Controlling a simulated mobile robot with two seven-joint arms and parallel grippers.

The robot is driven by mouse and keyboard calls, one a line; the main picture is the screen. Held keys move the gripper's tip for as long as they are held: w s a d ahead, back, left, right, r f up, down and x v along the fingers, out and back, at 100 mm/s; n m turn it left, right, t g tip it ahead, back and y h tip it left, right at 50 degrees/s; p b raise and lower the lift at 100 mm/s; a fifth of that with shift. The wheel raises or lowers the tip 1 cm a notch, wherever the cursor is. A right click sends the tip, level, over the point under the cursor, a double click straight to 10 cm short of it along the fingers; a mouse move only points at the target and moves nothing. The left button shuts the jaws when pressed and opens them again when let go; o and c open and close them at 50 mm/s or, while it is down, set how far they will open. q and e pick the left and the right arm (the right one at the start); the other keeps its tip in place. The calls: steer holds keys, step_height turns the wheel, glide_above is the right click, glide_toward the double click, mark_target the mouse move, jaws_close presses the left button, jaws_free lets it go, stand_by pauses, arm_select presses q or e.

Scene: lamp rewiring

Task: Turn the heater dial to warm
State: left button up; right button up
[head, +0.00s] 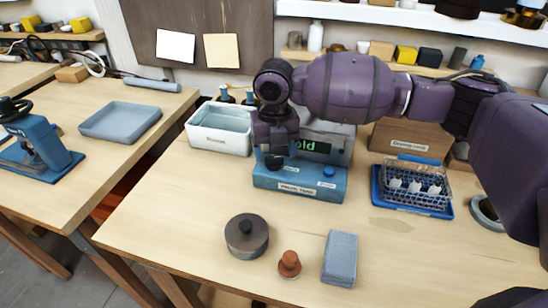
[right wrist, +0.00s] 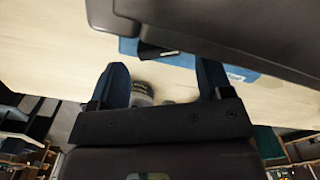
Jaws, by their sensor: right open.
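The heater is a blue box (head: 300,185) with a white label on its front, standing mid-table in the head view. A dark dial (head: 273,162) sits at its top left and a round blue knob (head: 328,170) at its right. Behind it a grey panel shows green letters "old" (head: 318,147), its left part hidden by my arm. My right gripper (head: 275,148) points down just above the dark dial; I cannot tell whether it touches. In the right wrist view the fingers (right wrist: 163,75) are apart, with the blue box (right wrist: 185,59) and dark dial (right wrist: 155,51) beyond them. My left gripper is not in view.
A white tub (head: 218,138) stands left of the heater, a wire basket (head: 418,187) on a blue tray at right. In front are a dark round pot (head: 246,237), a brown knobbed piece (head: 289,264) and a grey block (head: 340,258). A side table (head: 95,165) is at left.

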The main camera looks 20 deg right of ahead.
mark_target(274, 161)
steer(key=shift+f, duration=1.35)
